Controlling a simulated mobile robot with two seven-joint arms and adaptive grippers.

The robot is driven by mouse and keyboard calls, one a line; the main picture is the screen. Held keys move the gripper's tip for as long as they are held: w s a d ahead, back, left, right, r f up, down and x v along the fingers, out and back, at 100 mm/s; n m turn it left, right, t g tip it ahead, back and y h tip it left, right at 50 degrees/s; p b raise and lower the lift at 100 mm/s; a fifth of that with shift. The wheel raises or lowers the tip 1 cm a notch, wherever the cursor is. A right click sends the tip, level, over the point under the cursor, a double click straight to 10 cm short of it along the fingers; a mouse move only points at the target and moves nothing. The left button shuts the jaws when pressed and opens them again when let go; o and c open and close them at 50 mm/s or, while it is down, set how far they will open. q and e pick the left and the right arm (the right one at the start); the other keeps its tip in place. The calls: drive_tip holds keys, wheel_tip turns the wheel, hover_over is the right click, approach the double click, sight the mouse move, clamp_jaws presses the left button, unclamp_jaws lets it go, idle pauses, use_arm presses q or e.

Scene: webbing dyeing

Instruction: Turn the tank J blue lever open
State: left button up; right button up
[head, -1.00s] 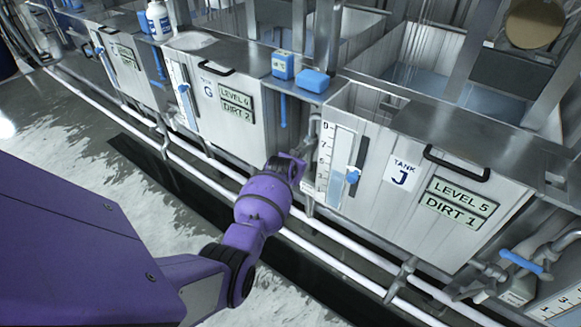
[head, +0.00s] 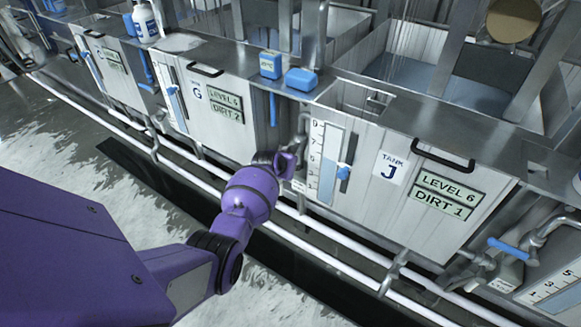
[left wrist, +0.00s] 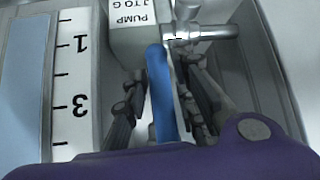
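Tank J (head: 350,190) is a pale panel box with a label, a level gauge (head: 326,160) and signs reading LEVEL 6 and DIRT 1. My left gripper (head: 292,160) is at the left side of the tank J gauge, and its fingers are hard to make out in the head view. In the left wrist view, a blue lever (left wrist: 160,95) points toward the camera below a PUMP J TO G label (left wrist: 140,20). The left gripper (left wrist: 162,95) has a finger on each side of this lever, apparently with small gaps. The lever is hidden in the head view. My right gripper is not in view.
Another blue lever (head: 508,250) is on piping right of tank J. White pipes (head: 330,250) run along the tank fronts. Tank G (head: 222,110) is to the left. A metal pipe (left wrist: 205,33) is beside the label.

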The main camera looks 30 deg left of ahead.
use_arm(q)
drive_tip(key=shift+o, duration=0.5)
drive_tip(key=shift+f, duration=0.15)
drive_tip(key=a+v, duration=0.1)
drive_tip(key=v, duration=1.1)
drive_tip(key=shift+d, duration=0.5)
